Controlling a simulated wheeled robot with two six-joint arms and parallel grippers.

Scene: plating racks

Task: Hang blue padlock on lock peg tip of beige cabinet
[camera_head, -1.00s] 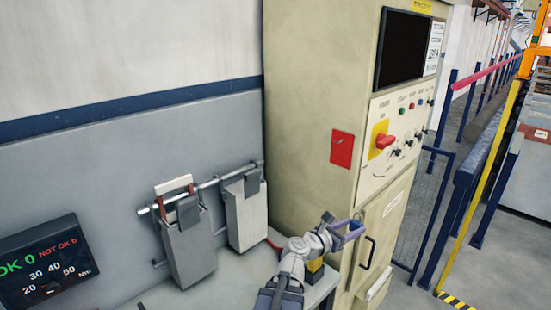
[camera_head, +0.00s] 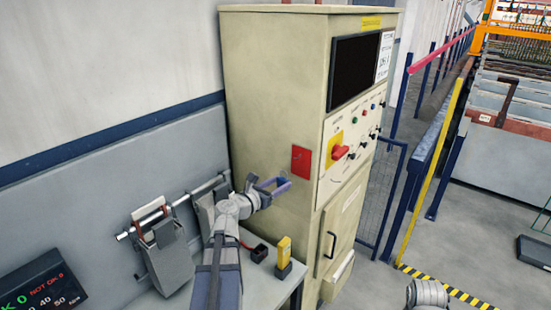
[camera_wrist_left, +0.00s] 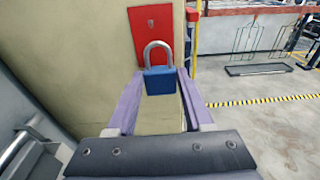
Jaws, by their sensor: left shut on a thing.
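The blue padlock (camera_wrist_left: 160,82) shows in the left wrist view, upright, its silver shackle pointing up. It sits between the purple fingers of my left gripper (camera_wrist_left: 160,90), which is shut on it. In the head view my left gripper (camera_head: 275,189) is just below and left of the red plate (camera_head: 300,159) on the side of the beige cabinet (camera_head: 270,90). In the left wrist view the red plate (camera_wrist_left: 138,40) is behind and above the padlock, with a small light mark on it. I cannot make out the peg tip clearly. My right gripper is not in view.
A grey bench (camera_head: 262,283) below my left arm holds a yellow-and-black tool (camera_head: 284,255). Grey holders hang on a rail (camera_head: 180,203) at left, near a torque display (camera_head: 40,293). A red switch (camera_head: 338,152) sits on the cabinet front.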

